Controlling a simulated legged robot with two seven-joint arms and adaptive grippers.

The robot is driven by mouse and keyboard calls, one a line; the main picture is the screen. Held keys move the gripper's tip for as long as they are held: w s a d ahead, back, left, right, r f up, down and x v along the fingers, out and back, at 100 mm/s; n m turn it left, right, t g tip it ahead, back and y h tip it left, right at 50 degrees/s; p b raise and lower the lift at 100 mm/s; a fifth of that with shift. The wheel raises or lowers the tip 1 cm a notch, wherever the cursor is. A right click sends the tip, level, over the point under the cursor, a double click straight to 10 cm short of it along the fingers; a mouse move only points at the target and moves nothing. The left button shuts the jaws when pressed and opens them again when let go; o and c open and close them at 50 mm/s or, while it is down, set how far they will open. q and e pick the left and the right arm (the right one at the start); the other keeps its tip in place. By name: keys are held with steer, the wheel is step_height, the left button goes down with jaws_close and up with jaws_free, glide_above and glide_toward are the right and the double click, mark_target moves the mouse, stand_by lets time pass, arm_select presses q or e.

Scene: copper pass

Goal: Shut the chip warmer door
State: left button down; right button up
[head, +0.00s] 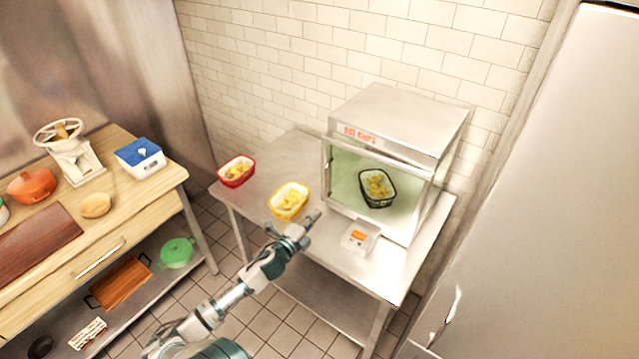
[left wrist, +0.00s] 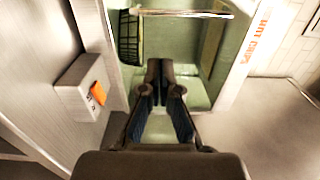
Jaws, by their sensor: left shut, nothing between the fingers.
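The chip warmer (head: 405,115) is a steel box with an orange HOT CHIPS label and a pale green interior, standing on a steel table. A framed, glassy front (head: 347,170) faces me; I cannot tell exactly how far its door stands open. In the left wrist view the basket (left wrist: 129,45) and a pale horizontal bar (left wrist: 185,13) show beyond my fingers. My left gripper (head: 314,216) is shut and empty, just in front of the warmer's lower left front; the wrist view shows its closed fingers (left wrist: 160,72) against the green front.
A small box with an orange switch (head: 360,237) stands on the table before the warmer. A yellow basket (head: 289,200) and a red basket (head: 236,171) of chips stand left of the warmer. A wooden counter (head: 150,200) is at the left, a tall steel cabinet (head: 545,190) at the right.

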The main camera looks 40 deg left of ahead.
arm_select(q)
steer(key=s+d+r+n+g+y, duration=0.1)
steer(key=s+d+r+n+y, duration=0.15)
steer(key=s+r+y, duration=0.2)
steer(key=p, duration=0.3)
glide_toward(326, 184)
steer(key=shift+n+h, duration=0.25)
steer(key=x, duration=0.7)
steer(key=shift+w+a, duration=0.1)
